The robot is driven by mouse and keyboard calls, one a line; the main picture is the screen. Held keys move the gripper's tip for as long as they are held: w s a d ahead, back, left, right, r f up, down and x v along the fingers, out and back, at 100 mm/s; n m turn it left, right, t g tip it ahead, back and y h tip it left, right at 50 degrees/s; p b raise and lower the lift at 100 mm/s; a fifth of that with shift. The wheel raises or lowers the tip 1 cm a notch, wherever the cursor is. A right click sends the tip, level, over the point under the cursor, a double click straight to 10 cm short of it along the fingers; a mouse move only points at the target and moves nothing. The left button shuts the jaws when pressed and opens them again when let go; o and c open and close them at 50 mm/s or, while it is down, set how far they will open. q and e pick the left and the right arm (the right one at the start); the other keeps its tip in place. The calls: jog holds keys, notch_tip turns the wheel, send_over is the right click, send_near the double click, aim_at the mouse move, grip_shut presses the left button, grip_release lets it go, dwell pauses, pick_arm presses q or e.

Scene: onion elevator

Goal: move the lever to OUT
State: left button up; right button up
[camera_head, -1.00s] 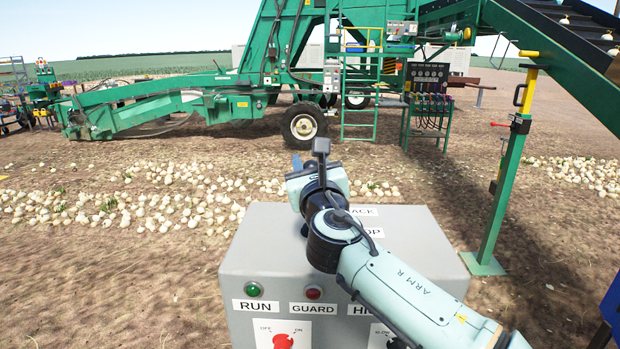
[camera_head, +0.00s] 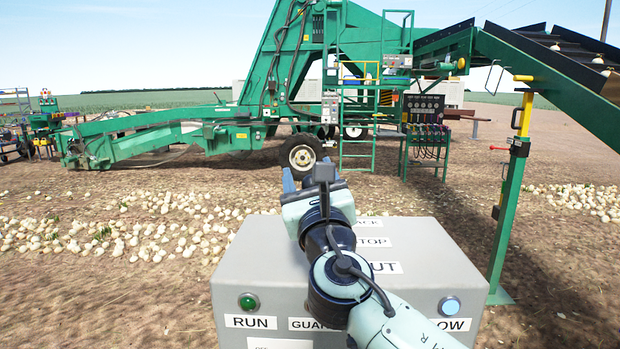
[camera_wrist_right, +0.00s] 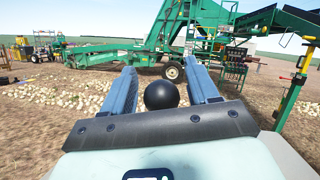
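The grey control box (camera_head: 240,275) stands in front of me. Labels run down its sloped top: one ending in "ACK" (camera_head: 369,223), one reading "TOP" (camera_head: 374,242) and one reading "UT" (camera_head: 386,268); their left parts are hidden by my right arm. My right gripper (camera_head: 299,180) is over the far part of the box, fingers pointing away. In the right wrist view its two blue fingers (camera_wrist_right: 160,80) are apart, with a black ball knob (camera_wrist_right: 162,95) between them and gaps on both sides. The lever's shaft is hidden. My left gripper is out of view.
A green RUN lamp (camera_head: 248,301) and a blue lamp (camera_head: 449,306) are on the box front. A green post (camera_head: 507,220) stands close on the right. Onions (camera_head: 110,230) lie on the soil beyond, with the green machine (camera_head: 200,130) behind.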

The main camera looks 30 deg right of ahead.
jog(key=shift+s+f, duration=0.1)
jog(key=shift+s+a+f, duration=0.1)
jog(key=shift+s+a, duration=0.05)
jog(key=shift+s, duration=0.15)
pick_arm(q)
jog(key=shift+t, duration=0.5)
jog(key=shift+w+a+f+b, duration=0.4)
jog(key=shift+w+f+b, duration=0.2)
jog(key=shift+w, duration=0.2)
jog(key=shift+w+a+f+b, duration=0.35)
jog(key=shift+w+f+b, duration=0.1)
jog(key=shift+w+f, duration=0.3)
pick_arm(e)
jog(key=v, duration=1.2)
jog(key=shift+s+a, duration=0.15)
jog(key=shift+s, duration=0.05)
